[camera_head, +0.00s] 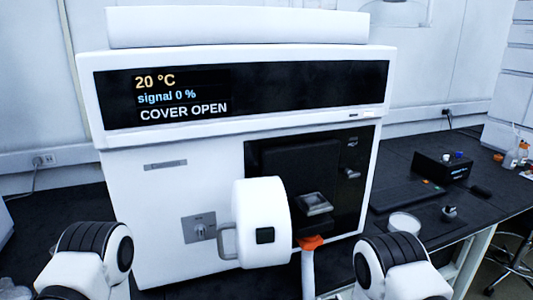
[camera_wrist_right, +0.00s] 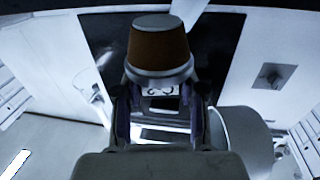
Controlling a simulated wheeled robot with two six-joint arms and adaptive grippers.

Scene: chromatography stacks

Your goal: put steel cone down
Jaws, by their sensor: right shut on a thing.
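In the right wrist view my right gripper (camera_wrist_right: 160,105) is shut on the steel cone (camera_wrist_right: 158,48). The cone is a blunt, tapered piece with a dark top face, a brownish side and a grey metallic collar. It sits between the fingertips, and its lower part is hidden by them. I cannot pick out the cone or the right gripper in the head view, where only my arm links show at the bottom. My left gripper is not in view.
A white instrument (camera_head: 170,215) reading COVER OPEN stands on the dark bench. A white handled cylinder (camera_head: 262,195) sticks out in front, beside an orange-topped white piece (camera_head: 310,242). A shallow white dish (camera_head: 404,222) and small grey piece (camera_head: 450,211) lie at the right.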

